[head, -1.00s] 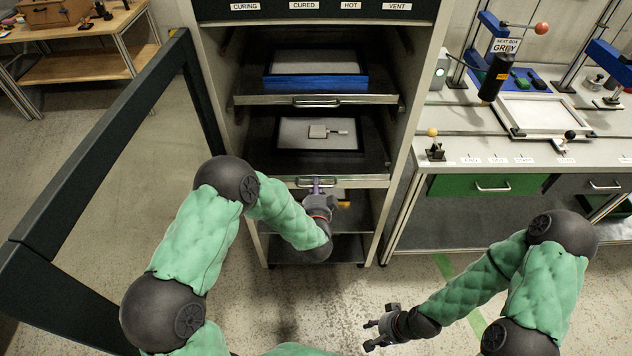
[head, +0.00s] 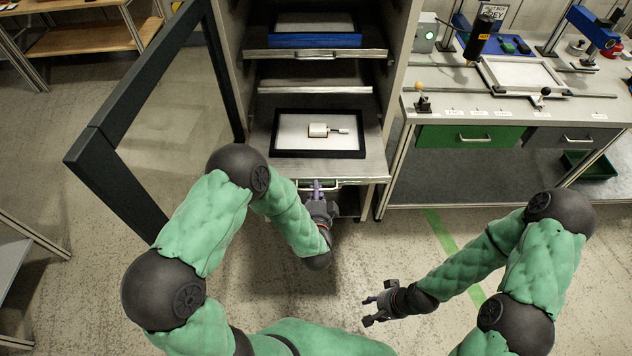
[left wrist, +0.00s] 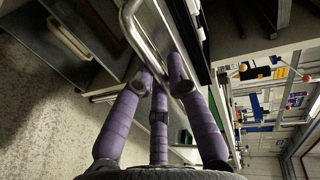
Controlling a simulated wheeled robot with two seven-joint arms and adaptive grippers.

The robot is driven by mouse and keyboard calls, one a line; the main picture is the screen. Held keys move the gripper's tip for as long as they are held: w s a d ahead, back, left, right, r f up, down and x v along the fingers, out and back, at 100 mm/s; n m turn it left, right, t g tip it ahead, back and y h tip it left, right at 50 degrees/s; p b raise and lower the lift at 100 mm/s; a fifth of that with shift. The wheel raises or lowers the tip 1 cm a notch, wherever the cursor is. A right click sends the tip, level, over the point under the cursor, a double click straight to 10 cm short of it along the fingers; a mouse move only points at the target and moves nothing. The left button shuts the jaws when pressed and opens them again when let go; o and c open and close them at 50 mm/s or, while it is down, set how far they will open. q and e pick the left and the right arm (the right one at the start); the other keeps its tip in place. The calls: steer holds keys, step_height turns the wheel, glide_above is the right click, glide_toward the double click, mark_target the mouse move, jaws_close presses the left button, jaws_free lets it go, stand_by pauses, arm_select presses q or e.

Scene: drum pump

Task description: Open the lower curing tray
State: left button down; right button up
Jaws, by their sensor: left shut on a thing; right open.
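The lower curing tray (head: 262,142) is pulled out of the cabinet toward me, with a black-framed white panel (head: 290,134) on it. A small pale metal part with a stem (head: 319,130) lies on that panel. My left gripper (head: 318,188) is shut on the tray's front handle (head: 340,184). In the left wrist view its purple fingers (left wrist: 160,82) are at the metal bar handle (left wrist: 136,35); the exact contact is partly hidden. My right gripper (head: 378,305) is open and empty above the floor, to the right of the left one.
The upper tray (head: 257,54) with a blue-edged frame stays in the cabinet above. The dark-framed cabinet door (head: 100,130) stands open at the left. A workbench (head: 420,108) with green and grey drawers stands at the right. The floor in front is clear.

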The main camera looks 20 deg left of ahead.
arm_select(q)
steer(key=shift+s+d, duration=0.2)
steer(key=shift+s, duration=0.5)
steer(key=c, duration=1.2)
jaws_free()
steer(key=shift+s, duration=0.1)
steer(key=v, duration=1.1)
steer(key=shift+s+d, duration=0.15)
steer(key=shift+s, duration=0.15)
